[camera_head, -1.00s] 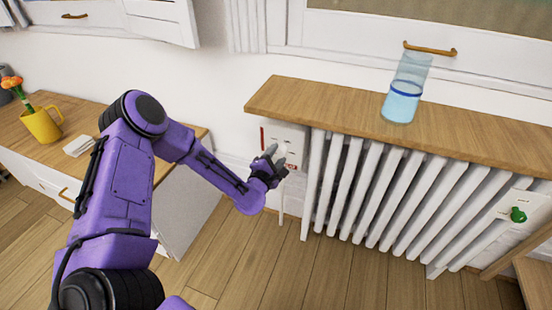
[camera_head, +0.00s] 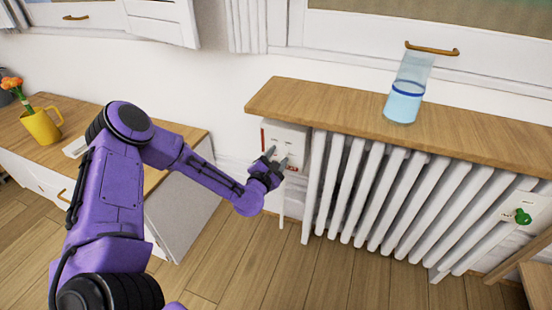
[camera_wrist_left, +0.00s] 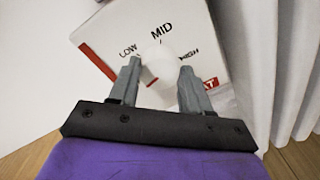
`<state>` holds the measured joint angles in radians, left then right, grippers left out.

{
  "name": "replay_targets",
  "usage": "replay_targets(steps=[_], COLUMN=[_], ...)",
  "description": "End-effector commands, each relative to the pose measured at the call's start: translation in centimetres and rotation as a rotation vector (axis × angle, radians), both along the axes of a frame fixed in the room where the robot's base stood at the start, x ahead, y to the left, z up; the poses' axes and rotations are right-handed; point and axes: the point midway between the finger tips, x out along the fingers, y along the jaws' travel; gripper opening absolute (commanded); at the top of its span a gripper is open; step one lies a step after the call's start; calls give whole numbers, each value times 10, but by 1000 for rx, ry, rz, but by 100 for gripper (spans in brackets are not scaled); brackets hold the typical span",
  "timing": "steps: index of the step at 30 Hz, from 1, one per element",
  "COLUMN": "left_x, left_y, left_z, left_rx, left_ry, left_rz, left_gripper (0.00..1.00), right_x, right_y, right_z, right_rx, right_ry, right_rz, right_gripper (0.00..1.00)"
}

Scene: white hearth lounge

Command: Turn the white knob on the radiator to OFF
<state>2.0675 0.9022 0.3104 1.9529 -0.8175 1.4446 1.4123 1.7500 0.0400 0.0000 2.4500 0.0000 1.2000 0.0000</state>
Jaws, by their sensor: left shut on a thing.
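The white knob (camera_wrist_left: 168,62) is on a white panel (camera_head: 291,136) at the left end of the radiator, below the wooden shelf. In the left wrist view LOW, MID and HIGH are printed around the knob, and OFF is not readable. My left gripper (camera_head: 276,158) reaches the panel, and in the wrist view its two grey fingers (camera_wrist_left: 160,66) stand on either side of the knob, shut on it. The fingers partly cover the panel's red print. The knob's exact setting is hard to tell. My right gripper is not in view.
The white radiator (camera_head: 392,205) has a green knob (camera_head: 522,216) at its right end. A glass of blue liquid (camera_head: 403,102) stands on the wooden shelf (camera_head: 340,105) above. A yellow mug (camera_head: 40,127) with flowers is on the left cabinet. The floor in front is clear.

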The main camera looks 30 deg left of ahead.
Motion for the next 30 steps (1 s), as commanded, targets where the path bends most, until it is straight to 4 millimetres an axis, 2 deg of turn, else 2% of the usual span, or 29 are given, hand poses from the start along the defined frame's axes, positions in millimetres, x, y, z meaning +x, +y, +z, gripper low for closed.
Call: replay_targets(steps=[3,4,6,14,17,20,27,30], left_x=[-1,-1,-1,-1,-7,-24,-80,-95], left_y=[-1,-1,-1,0,-1,-5,-16,-19], left_z=[-2,-2,-2,-1,0,2,4,3], left_rx=[-2,-2,-2,0,-1,-4,-5,-3], left_ry=[5,5,5,2,3,3,4,4], left_rz=[-2,-2,-1,1,1,1,0,0], left_gripper=[17,51,73,73,73,73,73,73], right_x=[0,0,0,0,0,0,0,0], right_y=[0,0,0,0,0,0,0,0], right_z=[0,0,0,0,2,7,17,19], right_rx=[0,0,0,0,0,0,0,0], right_ry=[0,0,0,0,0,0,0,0], right_rz=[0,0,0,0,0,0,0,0], right_gripper=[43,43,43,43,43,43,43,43])
